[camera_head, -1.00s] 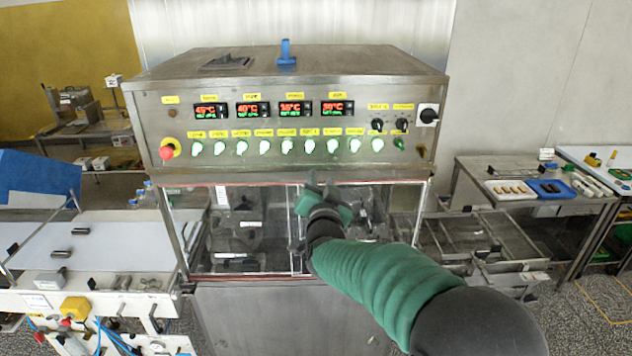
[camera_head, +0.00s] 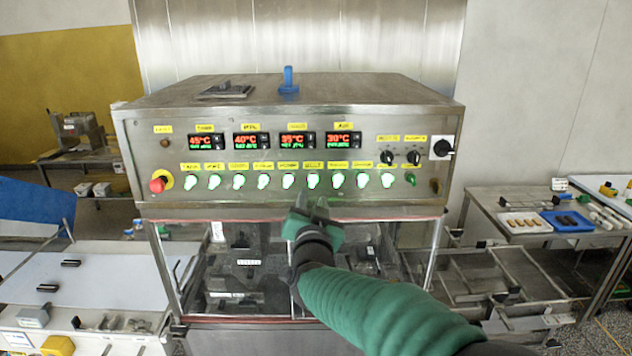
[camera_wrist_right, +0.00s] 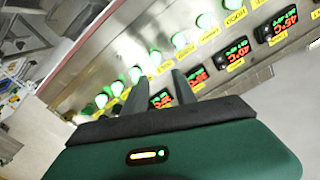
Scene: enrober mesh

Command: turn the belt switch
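The control panel (camera_head: 420,165) is a steel front with a row of green-lit switches (camera_head: 288,181) under small yellow labels. I cannot read for certain which label marks the belt switch. The lit switches also show in the right wrist view (camera_wrist_right: 155,58), seen tilted. My right gripper (camera_head: 312,204) is just below the middle of the row, in front of the panel's lower edge. In the right wrist view its two dark fingers (camera_wrist_right: 160,88) stand apart with nothing between them. My left gripper is not in view.
A red emergency button (camera_head: 158,184) sits at the panel's left end. Two black knobs (camera_head: 402,158) and a rotary main switch (camera_head: 442,147) are at the right. Temperature displays (camera_head: 250,140) are above the switches. Clear panes (camera_head: 250,265) are below. Side tables stand left and right.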

